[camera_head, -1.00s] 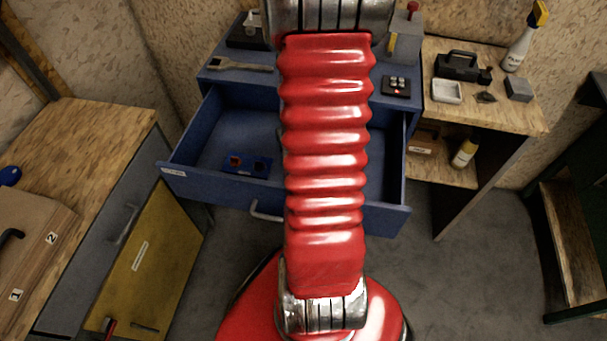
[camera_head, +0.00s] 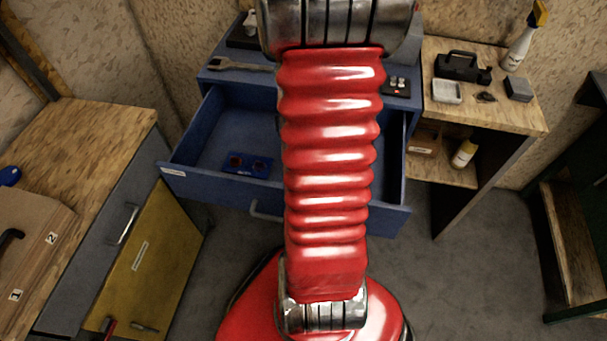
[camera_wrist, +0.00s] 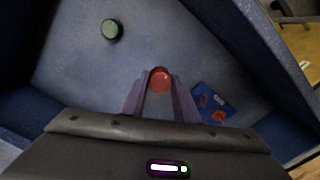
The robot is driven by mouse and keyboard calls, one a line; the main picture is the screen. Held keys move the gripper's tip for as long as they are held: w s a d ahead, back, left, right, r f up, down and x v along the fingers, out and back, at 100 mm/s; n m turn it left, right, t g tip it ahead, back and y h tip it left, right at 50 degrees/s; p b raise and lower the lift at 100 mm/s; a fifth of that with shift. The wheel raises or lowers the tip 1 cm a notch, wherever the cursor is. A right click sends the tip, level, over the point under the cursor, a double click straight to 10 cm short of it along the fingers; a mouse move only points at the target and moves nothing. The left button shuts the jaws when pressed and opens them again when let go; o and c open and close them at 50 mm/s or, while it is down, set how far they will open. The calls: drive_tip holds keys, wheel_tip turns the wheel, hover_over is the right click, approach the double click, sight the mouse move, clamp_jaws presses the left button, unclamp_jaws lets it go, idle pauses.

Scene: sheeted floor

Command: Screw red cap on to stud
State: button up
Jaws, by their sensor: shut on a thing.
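In the wrist view my gripper (camera_wrist: 160,88) is shut on the round red cap (camera_wrist: 160,76), which sits between the fingertips over the drawer floor. A small blue plate (camera_wrist: 228,108) lies just right of the fingers, with an orange-red round spot on it. In the head view the same blue plate (camera_head: 246,171) lies in the open drawer, with two small dark reddish spots. I cannot tell which of these is the stud. My arm hides my gripper and the cap in the head view.
The open blue drawer (camera_head: 190,178) has raised walls around the plate. A green round thing (camera_wrist: 112,29) lies on the drawer floor. A wrench (camera_head: 240,65) and a button box (camera_head: 396,86) are on the cabinet top. The drawer's left floor is mostly clear.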

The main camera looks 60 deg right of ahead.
drive_tip(key=o, duration=0.5)
drive_tip(key=c, duration=0.5)
drive_tip(key=shift+o, duration=0.2)
drive_tip(key=shift+w+r, duration=0.1)
drive_tip(key=shift+w, duration=0.2)
drive_tip(key=w+a+r+n, duration=0.2)
drive_tip(key=w+a+r, duration=0.1)
drive_tip(key=w, duration=0.5)
drive_tip(key=w+a+r+n, duration=0.2)
drive_tip(key=w+r, duration=0.2)
drive_tip(key=w, duration=0.4)
drive_tip(key=w+a+r+n, duration=0.2)
drive_tip(key=w+a+r, duration=0.1)
drive_tip(key=w, duration=0.4)
drive_tip(key=w+a+r+n, duration=0.1)
drive_tip(key=w+a+r, duration=0.3)
drive_tip(key=a, duration=0.3)
drive_tip(key=w+a+r+n, duration=0.2)
drive_tip(key=w+a+r, duration=0.2)
drive_tip(key=a, duration=0.4)
drive_tip(key=w+a+r+n, duration=0.1)
drive_tip(key=w+a+r, duration=0.3)
drive_tip(key=a, duration=0.3)
drive_tip(key=shift+w+a+r+n, duration=0.25)
drive_tip(key=shift+w+r+n, duration=0.15)
drive_tip(key=shift+w, duration=0.45)
drive_tip(key=shift+a, duration=0.1)
